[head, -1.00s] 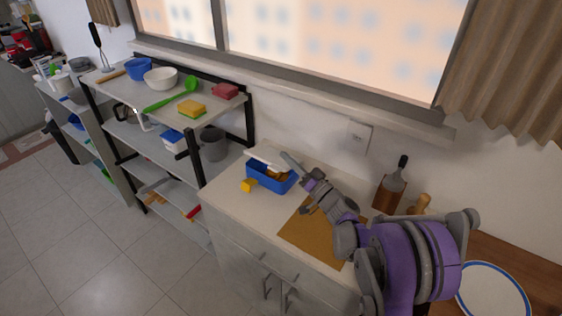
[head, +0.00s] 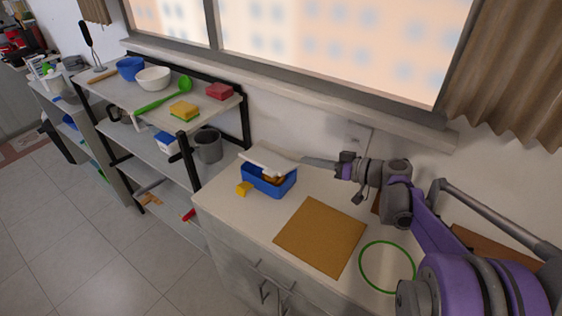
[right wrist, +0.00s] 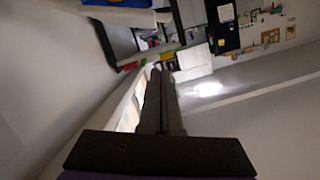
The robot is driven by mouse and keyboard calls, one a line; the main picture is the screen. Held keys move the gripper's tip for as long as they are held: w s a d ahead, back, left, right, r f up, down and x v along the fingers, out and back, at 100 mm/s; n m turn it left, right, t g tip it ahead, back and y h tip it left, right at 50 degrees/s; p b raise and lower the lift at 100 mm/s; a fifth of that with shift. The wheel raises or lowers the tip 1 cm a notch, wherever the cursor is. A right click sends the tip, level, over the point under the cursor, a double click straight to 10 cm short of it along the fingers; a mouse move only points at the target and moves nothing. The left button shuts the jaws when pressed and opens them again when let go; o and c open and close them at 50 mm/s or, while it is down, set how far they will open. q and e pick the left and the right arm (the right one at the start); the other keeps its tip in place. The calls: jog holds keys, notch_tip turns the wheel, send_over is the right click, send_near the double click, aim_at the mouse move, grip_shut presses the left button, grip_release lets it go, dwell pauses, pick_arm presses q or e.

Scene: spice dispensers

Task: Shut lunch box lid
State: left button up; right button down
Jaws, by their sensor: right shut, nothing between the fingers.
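The blue lunch box (head: 268,186) stands on the white counter in the head view, with brownish food (head: 274,178) showing inside. Its white lid (head: 268,161) is raised at the back and tilted, leaving the front of the box open. My right gripper (head: 304,161) is shut and empty, with its fingers pointing left at the lid's right edge; I cannot tell whether they touch. Its fingers (right wrist: 159,72) also show together in the right wrist view. My left gripper is not in view.
A small yellow block (head: 243,188) lies left of the box. A brown mat (head: 320,235) and a green ring (head: 387,267) lie on the counter. A shelf (head: 150,92) with bowls and sponges stands to the left. The wall is close behind the lid.

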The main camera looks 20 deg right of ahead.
send_over(278, 169)
jog(key=s, duration=0.3)
jog(key=shift+w+d+f+p, duration=0.1)
jog(key=shift+f+p, duration=0.1)
jog(key=shift+f, duration=0.25)
jog(key=shift+w+f+p, duration=0.1)
jog(key=shift+f+p, duration=0.05)
jog(key=shift+f, duration=0.3)
jog(key=shift+s+a+f, duration=0.1)
jog(key=shift+a+f, duration=0.15)
jog(key=shift+f, duration=0.35)
jog(key=shift+a+f, duration=0.2)
jog(key=shift+f, duration=0.4)
jog(key=shift+s+a+f, duration=0.2)
jog(key=shift+s+f, duration=0.05)
jog(key=shift+f, duration=0.5)
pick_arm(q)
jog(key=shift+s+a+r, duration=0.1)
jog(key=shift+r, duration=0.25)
